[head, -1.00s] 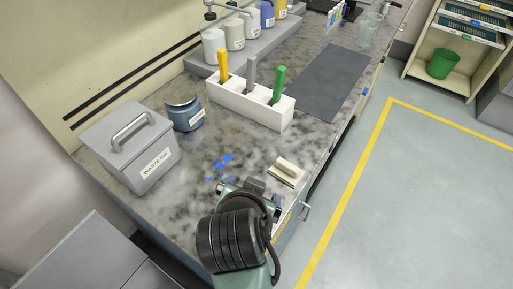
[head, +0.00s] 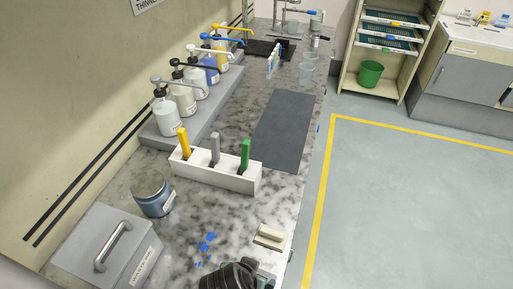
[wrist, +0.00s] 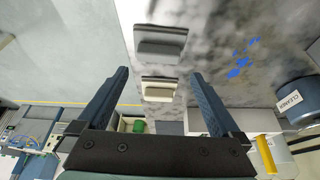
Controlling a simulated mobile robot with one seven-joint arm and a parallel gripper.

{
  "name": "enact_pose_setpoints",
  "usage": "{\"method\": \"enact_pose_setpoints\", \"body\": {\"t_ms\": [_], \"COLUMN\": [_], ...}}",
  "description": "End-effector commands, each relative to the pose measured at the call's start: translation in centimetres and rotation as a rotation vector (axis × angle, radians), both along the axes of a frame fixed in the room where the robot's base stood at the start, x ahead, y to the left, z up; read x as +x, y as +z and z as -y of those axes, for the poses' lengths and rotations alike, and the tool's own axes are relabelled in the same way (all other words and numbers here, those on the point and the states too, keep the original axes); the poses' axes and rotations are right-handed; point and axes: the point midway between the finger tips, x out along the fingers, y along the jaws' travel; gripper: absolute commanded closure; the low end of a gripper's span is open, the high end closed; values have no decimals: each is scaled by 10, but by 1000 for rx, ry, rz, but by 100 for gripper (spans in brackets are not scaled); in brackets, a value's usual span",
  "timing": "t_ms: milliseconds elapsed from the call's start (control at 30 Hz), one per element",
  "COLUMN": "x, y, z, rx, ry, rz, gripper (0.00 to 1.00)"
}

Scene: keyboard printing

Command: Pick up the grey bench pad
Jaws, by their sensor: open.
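A grey block-like pad with a raised grip (wrist: 160,42) lies on the bench near its edge, in the upper middle of the wrist view. I do not make it out in the head view, where my arm covers the bench's near end. A similar cream pad (wrist: 160,90) lies beside it, and also shows in the head view (head: 270,236). My gripper (wrist: 160,73) is open and empty. In the wrist view the cream pad appears between its fingers and the grey pad beyond the fingertips. Neither pad is seen touching the fingers.
A dark flat mat (head: 283,130) lies farther along the bench. A white holder (head: 214,175) with three coloured-handled tools, a blue jar (head: 153,197) and a grey lidded box (head: 105,245) stand to the left. Blue smears (head: 206,243) mark the bench. Open floor lies right.

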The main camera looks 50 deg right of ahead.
Motion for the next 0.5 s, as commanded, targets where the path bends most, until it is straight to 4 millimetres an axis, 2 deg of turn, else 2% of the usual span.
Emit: {"method": "enact_pose_setpoints", "body": {"t_ms": [167, 500], "x": [0, 1], "y": [-10, -50], "z": [4, 15], "rx": [1, 1], "ry": [-1, 0], "rz": [-1, -1], "gripper": [0, 0]}}
